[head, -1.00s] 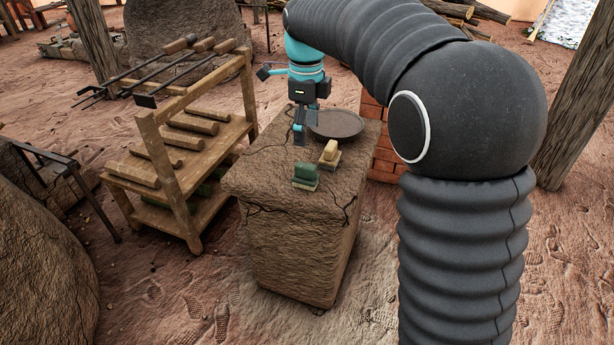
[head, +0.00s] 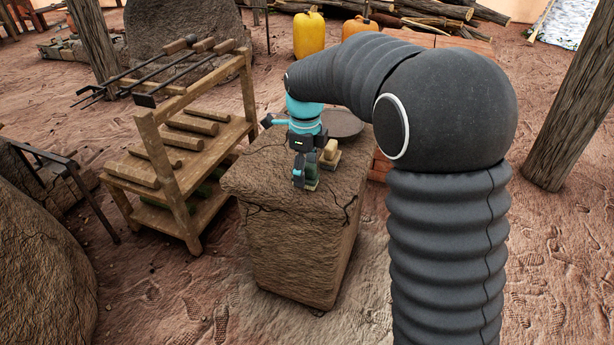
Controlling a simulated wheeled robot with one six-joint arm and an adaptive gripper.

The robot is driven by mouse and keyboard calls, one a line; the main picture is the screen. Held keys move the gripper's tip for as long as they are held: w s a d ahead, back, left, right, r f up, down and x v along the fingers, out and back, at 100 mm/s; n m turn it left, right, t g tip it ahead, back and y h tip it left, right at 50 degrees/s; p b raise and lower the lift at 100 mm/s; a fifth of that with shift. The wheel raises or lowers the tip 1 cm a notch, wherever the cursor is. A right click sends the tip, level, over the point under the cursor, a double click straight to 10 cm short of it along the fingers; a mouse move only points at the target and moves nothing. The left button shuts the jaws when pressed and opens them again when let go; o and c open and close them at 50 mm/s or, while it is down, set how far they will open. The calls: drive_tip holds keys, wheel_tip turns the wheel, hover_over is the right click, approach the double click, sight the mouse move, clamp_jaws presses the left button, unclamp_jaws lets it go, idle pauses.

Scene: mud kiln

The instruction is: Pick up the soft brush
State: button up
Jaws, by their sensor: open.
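Two small block-shaped brushes sit on the mud-brick block (head: 260,185). One is a green-topped brush (head: 313,178) with a pale base, now mostly hidden behind my gripper. The other is a cream-topped brush (head: 331,153) with a pale base, just behind and to the right. I cannot tell from the picture which one is the soft brush. My gripper (head: 304,181) points down, open, low over the block at the green-topped brush. Whether its fingers straddle or touch that brush is hidden.
A dark round dish (head: 343,123) lies at the back of the block. A wooden rack (head: 178,207) with rods and long tools stands to the left. A wooden post (head: 575,110) stands at the right.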

drive_tip(key=shift+f, duration=0.95)
clamp_jaws()
drive_tip(key=shift+r, duration=0.55)
wheel_tip(320, 180, up, 4)
drive_tip(key=shift+d+f, duration=0.15)
drive_tip(key=shift+f, duration=0.1)
drive_tip(key=s+d+r, duration=0.3)
drive_tip(key=d+r, duration=0.3)
drive_tip(key=d, duration=0.5)
drive_tip(key=shift+r, duration=0.25)
